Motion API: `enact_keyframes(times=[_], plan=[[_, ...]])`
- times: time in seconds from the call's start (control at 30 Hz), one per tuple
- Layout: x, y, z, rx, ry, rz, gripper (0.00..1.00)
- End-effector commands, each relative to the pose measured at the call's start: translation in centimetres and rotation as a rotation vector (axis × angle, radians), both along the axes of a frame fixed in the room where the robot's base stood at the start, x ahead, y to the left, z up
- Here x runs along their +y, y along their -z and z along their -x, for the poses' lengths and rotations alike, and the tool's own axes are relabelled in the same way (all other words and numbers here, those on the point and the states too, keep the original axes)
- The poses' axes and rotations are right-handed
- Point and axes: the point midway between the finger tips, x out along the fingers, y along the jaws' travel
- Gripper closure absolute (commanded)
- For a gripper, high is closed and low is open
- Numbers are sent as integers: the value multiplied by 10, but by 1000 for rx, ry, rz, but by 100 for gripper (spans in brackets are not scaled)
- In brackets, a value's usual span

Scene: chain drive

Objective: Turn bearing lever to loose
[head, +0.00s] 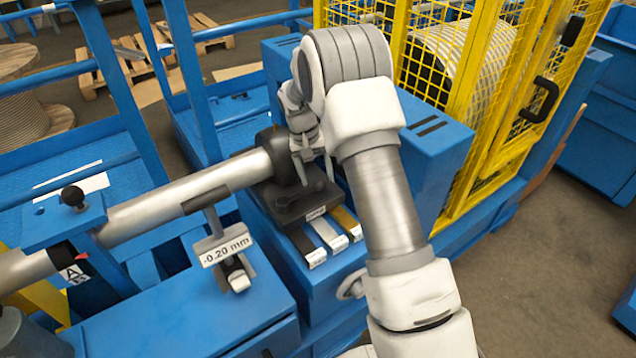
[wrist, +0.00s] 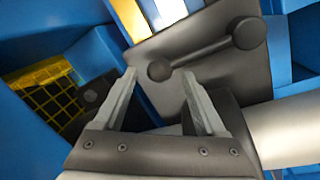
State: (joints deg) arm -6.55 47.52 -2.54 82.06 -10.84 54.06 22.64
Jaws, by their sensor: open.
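The bearing lever (wrist: 205,50) is a dark bar with a round knob at each end, on the grey face of the bearing block in the wrist view. Its left knob appears between the fingertips of my gripper (wrist: 159,73), which is open with nothing gripped. I cannot tell whether the fingers touch the knob. In the head view, my gripper (head: 304,157) is at the dark bearing block (head: 290,203), at the end of the silver shaft (head: 190,195). My arm and gripper hide most of the lever there. A small label (head: 316,212) on the block's front is too small to read.
A blue box (head: 430,140) and a yellow mesh guard (head: 500,110) are close on the right. Blue rails (head: 110,85) stand behind left.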

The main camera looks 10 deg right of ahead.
Motion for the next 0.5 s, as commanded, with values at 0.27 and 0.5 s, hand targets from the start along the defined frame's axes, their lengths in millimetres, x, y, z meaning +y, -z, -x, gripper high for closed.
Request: enact_keyframes(times=[0.27,0.5], plan=[[-4,23,1,-1,0,-1,27],[-4,24,0,-1,1,-1,27]])
